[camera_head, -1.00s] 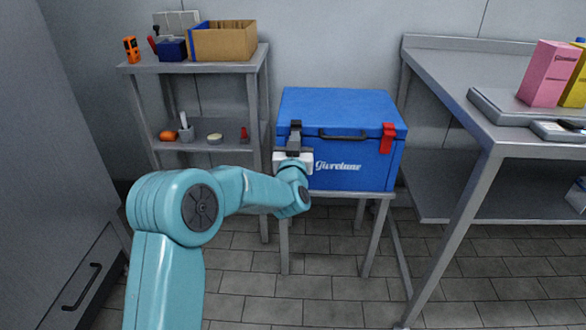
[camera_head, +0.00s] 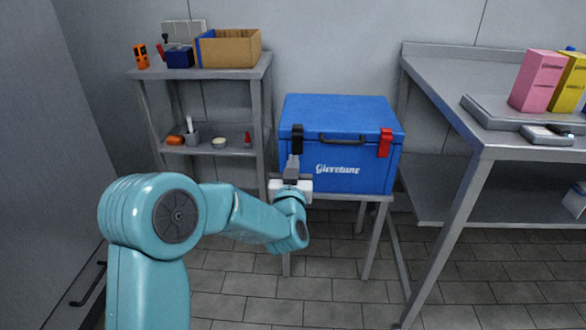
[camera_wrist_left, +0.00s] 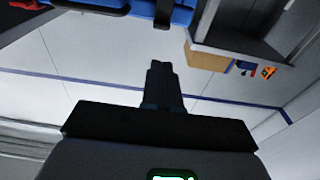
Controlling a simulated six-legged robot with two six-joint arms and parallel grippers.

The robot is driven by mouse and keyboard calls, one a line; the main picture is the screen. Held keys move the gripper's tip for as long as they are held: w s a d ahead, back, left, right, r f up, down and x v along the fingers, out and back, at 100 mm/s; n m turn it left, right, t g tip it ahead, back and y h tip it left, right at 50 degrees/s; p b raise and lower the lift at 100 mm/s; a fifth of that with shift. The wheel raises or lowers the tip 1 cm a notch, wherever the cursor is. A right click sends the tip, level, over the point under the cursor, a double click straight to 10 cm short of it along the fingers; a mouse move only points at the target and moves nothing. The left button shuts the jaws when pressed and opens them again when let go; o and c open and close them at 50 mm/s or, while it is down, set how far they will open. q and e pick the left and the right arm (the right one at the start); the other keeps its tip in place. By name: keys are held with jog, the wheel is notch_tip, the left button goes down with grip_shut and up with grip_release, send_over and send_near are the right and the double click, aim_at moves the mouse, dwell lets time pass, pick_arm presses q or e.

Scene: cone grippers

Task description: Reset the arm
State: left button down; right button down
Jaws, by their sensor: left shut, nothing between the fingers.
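My left gripper (camera_head: 292,165) is shut and empty in the head view, in front of the left part of the blue cooler box (camera_head: 345,115). Its fingertips are just below the black latch (camera_head: 297,138); I cannot tell whether they touch it. My teal left arm reaches in from the lower left. In the left wrist view the shut fingers (camera_wrist_left: 161,68) point up toward the cooler's blue edge (camera_wrist_left: 185,12), with a visible gap. The cooler's lid is closed, and a red latch (camera_head: 385,143) sits on its right. My right gripper is not in view.
The cooler stands on a small metal stand (camera_head: 375,225). A grey shelf (camera_head: 200,73) at the left holds a cardboard box (camera_head: 230,50) and small tools. A steel table (camera_head: 440,90) at the right carries a pink box (camera_head: 538,82) and a yellow box (camera_head: 568,85). Tiled floor is open in front.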

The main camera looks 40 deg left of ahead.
pick_arm(q)
jog(key=s+d+f+m+g+h, duration=0.2)
jog(key=d+f+h, duration=0.15)
jog(key=f, duration=0.65)
jog(key=s+d+f+m+g+h, duration=0.1)
jog(key=s+d+f+h, duration=0.1)
jog(key=d+f, duration=0.5)
jog(key=s+d+f+m+g+h, duration=0.1)
jog(key=s+d+f+g+h, duration=0.25)
jog(key=s+d+f, duration=0.45)
jog(key=s+d+f+m+g+h, duration=0.1)
jog(key=s+d+f+g+h, duration=0.3)
jog(key=s+f, duration=0.65)
jog(key=s+d+f+n+g, duration=0.1)
jog(key=s+d+f+g, duration=0.2)
jog(key=s+g, duration=0.45)
notch_tip(320, 180, up, 30)
jog(key=s+t+p, duration=0.1)
jog(key=t+p, duration=0.1)
jog(key=p, duration=2.8)
jog(key=shift+s+d+h+p, duration=0.15)
jog(key=shift+d+h+p, duration=0.15)
jog(key=shift+h+p, duration=0.1)
jog(key=shift+r, duration=0.1)
